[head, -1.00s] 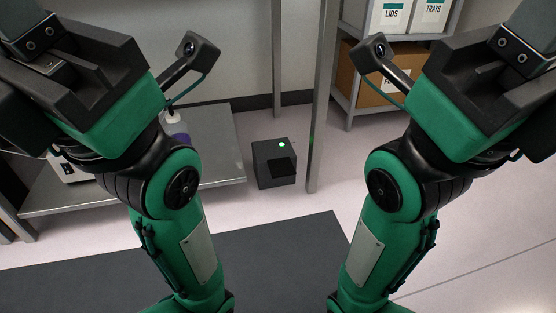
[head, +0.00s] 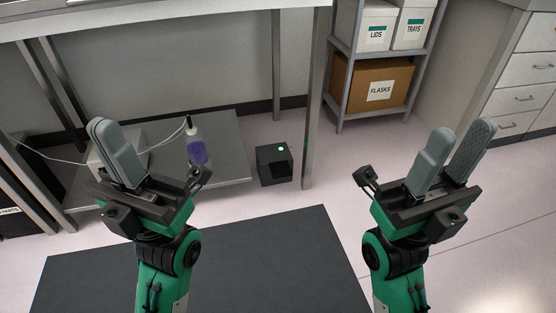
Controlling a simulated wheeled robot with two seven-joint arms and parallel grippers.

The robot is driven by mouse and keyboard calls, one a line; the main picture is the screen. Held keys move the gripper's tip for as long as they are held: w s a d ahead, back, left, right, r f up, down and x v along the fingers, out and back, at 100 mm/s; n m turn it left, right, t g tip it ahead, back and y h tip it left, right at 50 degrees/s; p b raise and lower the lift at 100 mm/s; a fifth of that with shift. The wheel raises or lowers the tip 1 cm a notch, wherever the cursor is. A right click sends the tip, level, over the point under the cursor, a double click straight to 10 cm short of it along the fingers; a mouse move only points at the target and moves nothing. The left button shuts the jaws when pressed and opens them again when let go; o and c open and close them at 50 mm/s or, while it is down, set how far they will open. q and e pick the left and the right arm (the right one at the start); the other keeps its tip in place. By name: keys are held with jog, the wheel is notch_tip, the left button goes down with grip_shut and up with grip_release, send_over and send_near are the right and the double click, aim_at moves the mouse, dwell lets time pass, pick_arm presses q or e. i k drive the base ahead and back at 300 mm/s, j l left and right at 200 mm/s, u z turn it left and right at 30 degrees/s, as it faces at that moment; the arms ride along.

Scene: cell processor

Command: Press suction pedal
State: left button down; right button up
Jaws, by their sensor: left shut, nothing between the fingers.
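A dark box (head: 265,174) with a lit green light on top and a black recess or flap at its front stands on the floor under the bench. It is the only pedal-like thing in view, and I cannot tell for sure that it is the suction pedal. My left gripper (head: 101,126) is shut and empty, pointing up in front of the low shelf, well left of the box. My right gripper (head: 459,132) is open and empty, well right of the box. Neither gripper touches it.
A low grey shelf (head: 228,152) carries a bottle of purple liquid (head: 197,152) with tubing and a pale device (head: 100,165), partly hidden by my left gripper. A bench leg (head: 311,110) stands right of the box. A rack (head: 340,112) holds boxes. A dark mat (head: 270,250) lies in front.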

aim_at(279, 169)
jog(key=i+j+z, duration=0.2)
jog(key=i, duration=0.2)
jog(key=i+j+z, duration=0.2)
jog(key=i, duration=0.2)
jog(key=i+j+z, duration=0.1)
jog(key=i+z, duration=0.15)
jog(key=i, duration=0.15)
